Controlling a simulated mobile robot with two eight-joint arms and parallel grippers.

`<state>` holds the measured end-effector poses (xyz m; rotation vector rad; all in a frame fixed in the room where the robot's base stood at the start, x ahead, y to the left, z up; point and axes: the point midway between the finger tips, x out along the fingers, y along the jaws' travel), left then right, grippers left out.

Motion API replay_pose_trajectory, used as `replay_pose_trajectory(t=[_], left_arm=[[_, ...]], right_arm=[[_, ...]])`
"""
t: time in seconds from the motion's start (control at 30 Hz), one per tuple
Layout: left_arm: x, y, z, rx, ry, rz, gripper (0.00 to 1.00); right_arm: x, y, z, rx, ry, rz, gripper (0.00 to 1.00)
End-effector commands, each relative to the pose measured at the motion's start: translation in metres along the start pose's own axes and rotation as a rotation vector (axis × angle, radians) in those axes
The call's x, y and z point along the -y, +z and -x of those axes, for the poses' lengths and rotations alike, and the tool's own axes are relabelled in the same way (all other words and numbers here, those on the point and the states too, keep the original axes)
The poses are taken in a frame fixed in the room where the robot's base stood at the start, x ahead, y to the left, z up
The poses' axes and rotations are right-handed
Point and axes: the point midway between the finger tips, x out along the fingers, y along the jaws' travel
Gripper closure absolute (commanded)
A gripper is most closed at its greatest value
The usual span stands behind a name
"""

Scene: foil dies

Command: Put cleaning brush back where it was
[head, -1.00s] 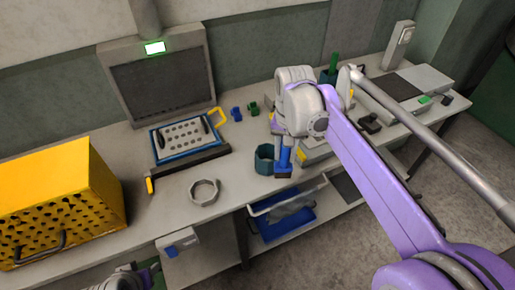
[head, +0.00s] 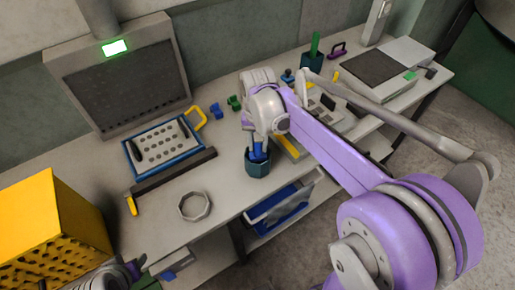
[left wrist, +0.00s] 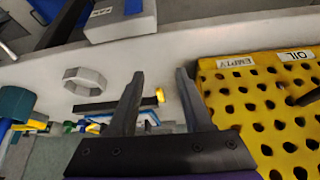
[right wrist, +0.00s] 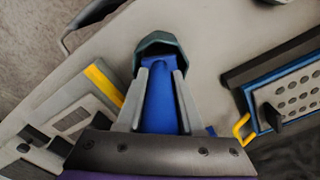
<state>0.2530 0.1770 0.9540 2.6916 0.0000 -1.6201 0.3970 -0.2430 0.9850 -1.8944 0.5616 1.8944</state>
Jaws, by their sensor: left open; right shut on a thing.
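The cleaning brush (head: 258,152) has a blue handle, and my right gripper (head: 255,143) is shut on it. The brush is roughly upright at a teal hexagonal cup (head: 257,169) near the table's front edge. In the right wrist view the blue handle (right wrist: 161,105) lies between the fingers, and its far end meets the opening of the cup (right wrist: 158,41). The brush head is hidden, and I cannot tell how deep it sits. My left gripper (left wrist: 158,75) is open and empty near the yellow box.
A yellow perforated box (head: 45,225) stands at the left. A grey ring (head: 194,206) and a blue-edged perforated tray (head: 162,148) lie left of the cup. Another teal cup (head: 312,62) with a green item stands farther back. The table is clear around the ring.

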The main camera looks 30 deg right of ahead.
Motion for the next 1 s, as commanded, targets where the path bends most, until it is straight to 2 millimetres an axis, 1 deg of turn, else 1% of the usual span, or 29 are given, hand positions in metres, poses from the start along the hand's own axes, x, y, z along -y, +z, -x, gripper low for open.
replay_pose_trajectory(t=[0.03,0.13,0.2,0.43,0.57,0.6,0.63,0.9,1.0], left_arm=[[0.000,0.001,-0.001,0.001,0.000,0.000,0.50],[0.000,0.002,-0.001,0.001,0.000,0.000,0.50],[0.000,0.002,-0.002,0.001,0.000,0.000,0.50],[0.000,0.002,-0.001,0.001,0.000,0.000,0.50],[0.000,0.005,-0.004,0.004,0.000,0.000,0.50],[0.000,0.004,-0.004,0.003,0.000,0.000,0.50],[0.000,0.004,-0.003,0.003,0.000,0.000,0.50],[0.000,0.003,-0.003,0.003,0.000,0.000,0.50],[0.000,0.000,0.000,0.000,0.000,0.000,0.50]], right_arm=[[0.000,0.000,-0.009,0.000,0.000,0.000,1.00],[0.000,0.000,-0.020,0.000,0.000,0.000,1.00],[0.000,0.000,-0.022,0.000,0.000,0.000,1.00],[0.000,0.000,-0.022,0.000,0.000,0.000,1.00],[0.000,0.000,-0.027,0.001,0.000,0.000,1.00],[0.000,0.000,-0.026,0.000,0.000,0.000,0.57],[0.000,0.000,-0.025,0.000,0.000,0.000,0.52],[0.000,0.000,-0.025,0.000,0.000,0.000,0.52],[0.000,-0.001,-0.019,-0.001,-0.001,0.000,0.52]])
